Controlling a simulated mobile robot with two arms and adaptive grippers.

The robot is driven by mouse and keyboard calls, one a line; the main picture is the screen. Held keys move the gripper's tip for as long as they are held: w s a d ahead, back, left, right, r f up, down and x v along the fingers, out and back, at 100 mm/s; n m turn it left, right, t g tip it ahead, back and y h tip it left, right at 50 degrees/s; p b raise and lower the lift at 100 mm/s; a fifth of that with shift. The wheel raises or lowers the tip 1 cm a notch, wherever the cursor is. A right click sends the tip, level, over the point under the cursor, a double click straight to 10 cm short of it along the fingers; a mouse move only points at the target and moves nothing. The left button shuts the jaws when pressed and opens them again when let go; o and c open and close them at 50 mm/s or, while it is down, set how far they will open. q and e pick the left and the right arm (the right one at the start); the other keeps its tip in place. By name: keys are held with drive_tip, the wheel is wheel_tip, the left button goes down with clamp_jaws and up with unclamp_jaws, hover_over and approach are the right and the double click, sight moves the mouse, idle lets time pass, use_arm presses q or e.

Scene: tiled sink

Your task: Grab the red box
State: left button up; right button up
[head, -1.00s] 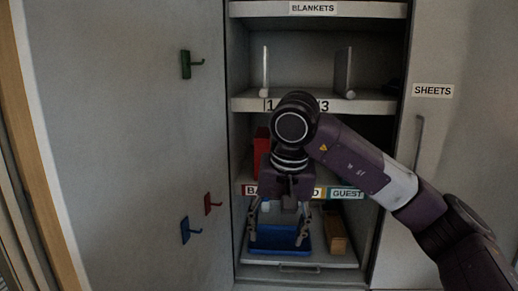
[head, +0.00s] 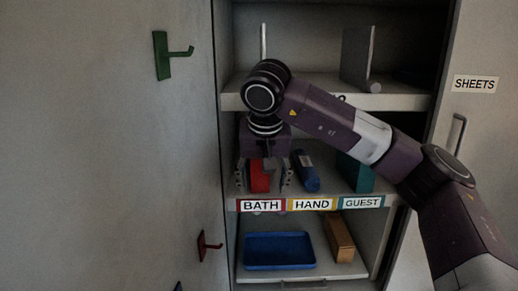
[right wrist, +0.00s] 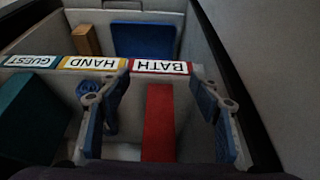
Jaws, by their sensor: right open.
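The red box (head: 260,178) stands upright on the middle shelf, behind the BATH label. My right gripper (head: 264,184) is open, pointing down, with one finger on each side of the box; its upper part is hidden by the gripper. In the right wrist view the red box (right wrist: 158,125) lies between the two spread fingers (right wrist: 160,100), with a visible gap on both sides. My left gripper is not in view.
A rolled blue item (head: 305,171) is just right of the gripper, and a teal block (head: 354,173) is farther right. Below are a blue tray (head: 279,251) and a brown box (head: 339,238). A shelf (head: 320,96) is above. Hooks (head: 165,55) are on the left panel.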

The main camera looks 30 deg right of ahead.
sight(260, 186)
drive_tip(key=w, duration=0.1)
drive_tip(key=w+d+p, duration=0.1)
drive_tip(key=w, duration=0.2)
drive_tip(key=shift+d, duration=0.3)
drive_tip(key=shift+w+d+f+p, duration=0.1)
drive_tip(key=shift+w+d+p, duration=0.2)
drive_tip(key=shift+w, duration=0.3)
drive_tip(key=shift+w+d+f+p, duration=0.1)
drive_tip(key=shift+w+d+p, duration=0.1)
drive_tip(key=shift+w+p, duration=0.3)
drive_tip(key=shift+w+f, duration=0.1)
drive_tip(key=shift+w, duration=0.05)
drive_tip(key=p+x, duration=0.1)
drive_tip(key=x, duration=0.3)
drive_tip(key=shift+w+d+f+p, duration=0.15)
drive_tip(key=shift+f+p, duration=0.2)
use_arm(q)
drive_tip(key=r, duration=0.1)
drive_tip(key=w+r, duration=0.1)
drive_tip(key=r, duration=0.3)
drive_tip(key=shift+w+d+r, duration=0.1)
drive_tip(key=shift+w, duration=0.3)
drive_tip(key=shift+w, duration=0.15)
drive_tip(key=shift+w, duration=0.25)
use_arm(e)
drive_tip(key=shift+f, duration=0.25)
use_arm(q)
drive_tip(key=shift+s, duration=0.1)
use_arm(e)
drive_tip(key=c, duration=1.6)
